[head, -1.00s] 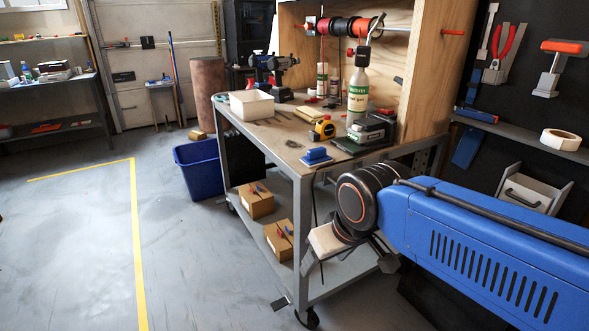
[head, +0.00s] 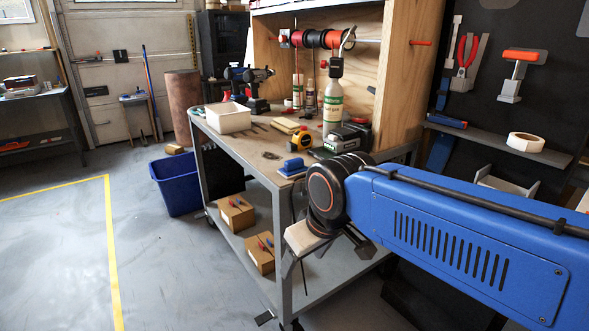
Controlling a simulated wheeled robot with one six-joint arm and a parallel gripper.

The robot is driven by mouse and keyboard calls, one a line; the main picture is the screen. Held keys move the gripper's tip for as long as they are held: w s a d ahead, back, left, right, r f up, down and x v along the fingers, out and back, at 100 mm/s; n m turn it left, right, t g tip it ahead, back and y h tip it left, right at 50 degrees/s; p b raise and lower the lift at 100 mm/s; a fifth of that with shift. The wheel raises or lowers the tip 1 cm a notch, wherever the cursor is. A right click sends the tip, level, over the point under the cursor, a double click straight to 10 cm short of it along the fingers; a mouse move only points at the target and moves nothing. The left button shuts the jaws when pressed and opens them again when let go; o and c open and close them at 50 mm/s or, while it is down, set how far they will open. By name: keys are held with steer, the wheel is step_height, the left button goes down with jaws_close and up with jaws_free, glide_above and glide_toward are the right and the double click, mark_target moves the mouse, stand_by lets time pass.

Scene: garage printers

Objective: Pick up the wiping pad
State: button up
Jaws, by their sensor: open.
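A small blue-topped pad with a pale base, which looks like the wiping pad (head: 293,167), lies on the near corner of the workbench top (head: 238,149) in the head view. My gripper (head: 318,262) hangs below my arm's black wrist, in front of the bench's near end and lower in the picture than the pad. It is open, and nothing shows between its fingers; they are partly hidden by the wrist and its pale housing. The pad is apart from the gripper, just left of my wrist in the picture.
Cardboard boxes (head: 237,213) sit on the lower shelf. A blue bin (head: 176,186) stands left. The left floor is clear.

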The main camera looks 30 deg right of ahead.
steer(key=w+d+r+n+g, duration=0.1)
steer(key=w+d+r+n, duration=0.25)
steer(key=w+r, duration=0.4)
steer(key=w+d+r+n+g, duration=0.1)
steer(key=w+d+r+n, duration=0.1)
steer(key=w+r+n, duration=0.45)
step_height(320, 180, up, 11)
steer(key=n+g, duration=0.3)
steer(key=n, duration=0.4)
glide_above(294, 160)
steer(key=f, duration=1.1)
steer(key=shift+d+f, duration=0.35)
steer(key=shift+f, duration=0.05)
steer(key=shift+w+a+f, duration=0.1)
steer(key=shift+a+f, duration=0.05)
steer(key=shift+f, duration=1.2)
steer(key=shift+a+f, duration=0.15)
steer(key=shift+f, duration=1.2)
steer(key=shift+c, duration=0.3)
steer(key=c, duration=1)
steer(key=shift+c, duration=0.2)
step_height(294, 160, up, 10)
